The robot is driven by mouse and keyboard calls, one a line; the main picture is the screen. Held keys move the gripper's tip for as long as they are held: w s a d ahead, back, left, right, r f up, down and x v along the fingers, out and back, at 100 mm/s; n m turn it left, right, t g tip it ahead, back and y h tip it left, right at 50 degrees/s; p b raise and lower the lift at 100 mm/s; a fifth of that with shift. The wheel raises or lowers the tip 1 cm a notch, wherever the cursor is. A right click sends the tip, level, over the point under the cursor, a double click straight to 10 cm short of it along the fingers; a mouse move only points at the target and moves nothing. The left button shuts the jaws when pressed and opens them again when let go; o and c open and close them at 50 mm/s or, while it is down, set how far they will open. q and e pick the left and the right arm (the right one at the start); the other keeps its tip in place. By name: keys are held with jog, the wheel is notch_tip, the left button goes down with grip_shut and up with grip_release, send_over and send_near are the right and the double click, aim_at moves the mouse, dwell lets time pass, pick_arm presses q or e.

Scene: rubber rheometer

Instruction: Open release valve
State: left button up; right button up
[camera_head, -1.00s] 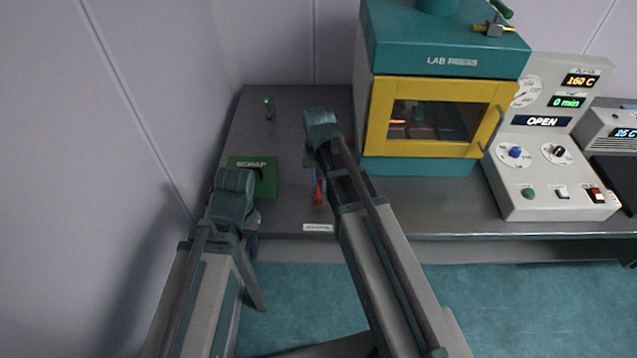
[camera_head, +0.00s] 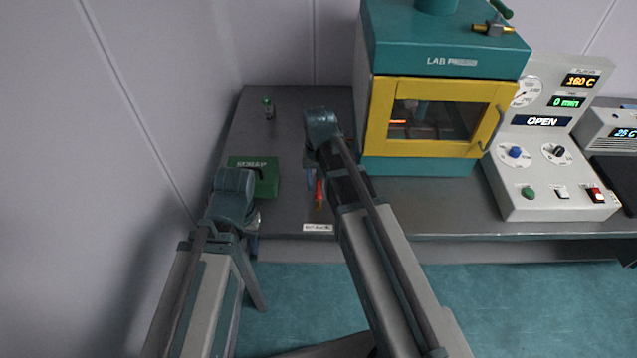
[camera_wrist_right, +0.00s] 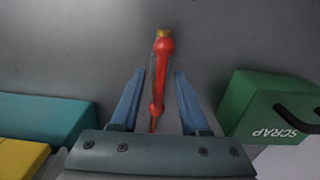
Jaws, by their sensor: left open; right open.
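A thin red-handled lever or tool (camera_wrist_right: 159,75) with rounded red ends and a yellow tip is over the bench near its front edge. It also shows in the head view (camera_head: 319,195). I cannot tell whether this is the release valve. My right gripper (camera_wrist_right: 158,72) is open, with one blue finger on each side of the red piece, apart from it. In the head view, a brass valve with a green handle (camera_head: 494,29) sits on top of the lab press. My left gripper (camera_head: 253,243) is open at the left, mostly hidden below its wrist.
A green SCRAP box (camera_head: 264,177) stands left of the red piece. The lab press (camera_head: 440,60) and control panel (camera_head: 545,190) are to the right. A white label (camera_head: 318,227) lies at the bench's front edge.

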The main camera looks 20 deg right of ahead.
aim_at(318, 185)
notch_tip(318, 185, up, 14)
jog(key=p, duration=1.3)
jog(key=shift+p, duration=0.35)
jog(key=shift+f, duration=0.15)
jog(key=s+a+f+n+b, duration=0.3)
jog(key=s+a, duration=0.2)
jog(key=s, duration=0.2)
jog(key=s+a+f+n+h+b, duration=0.1)
jog(key=s+a+f+n+b, duration=0.2)
jog(key=s, duration=0.4)
jog(key=shift+a+f+n+b, duration=0.35)
jog(key=shift+a+n+b, duration=0.1)
jog(key=shift+a, duration=0.7)
